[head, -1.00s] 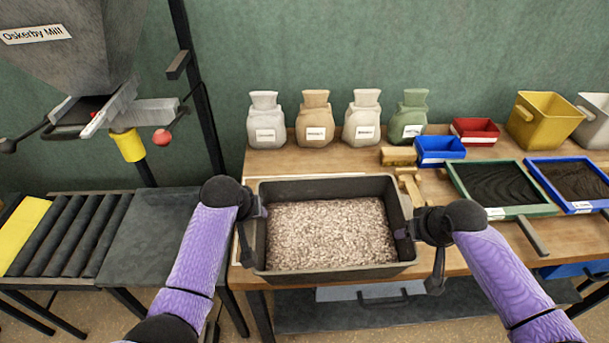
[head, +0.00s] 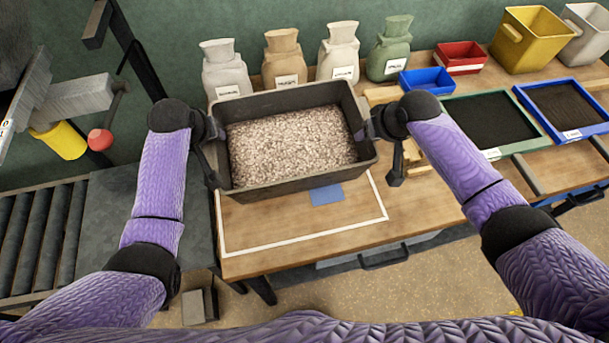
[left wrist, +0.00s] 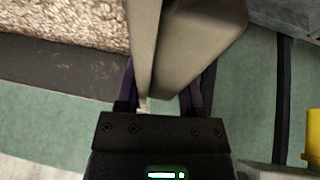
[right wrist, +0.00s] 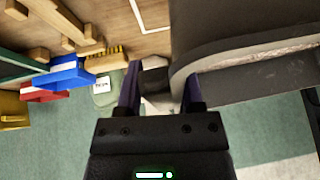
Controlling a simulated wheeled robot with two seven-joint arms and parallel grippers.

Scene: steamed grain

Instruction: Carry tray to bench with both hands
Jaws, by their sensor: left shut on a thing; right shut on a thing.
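The dark grey tray (head: 305,177) is full of pale pinkish grain (head: 290,140) and looks about level. It appears raised over the wooden bench, in front of the sacks. My left gripper (head: 214,130) is shut on its left wall, which also shows between the fingers in the left wrist view (left wrist: 160,98). My right gripper (head: 367,126) is shut on its right end; in the right wrist view the tray (right wrist: 240,60) fills the upper right. The bench (head: 290,222) bears a white outlined rectangle (head: 305,235), partly hidden behind the tray, with a blue patch (head: 326,194) inside.
Several sacks (head: 340,52) stand behind the tray. Right are a blue bin (head: 432,82), red bin (head: 460,58), yellow bin (head: 527,40), wooden pieces (head: 414,160) and a green-framed tray (head: 490,120). A roller conveyor (head: 40,240) lies left. The outlined area's front is clear.

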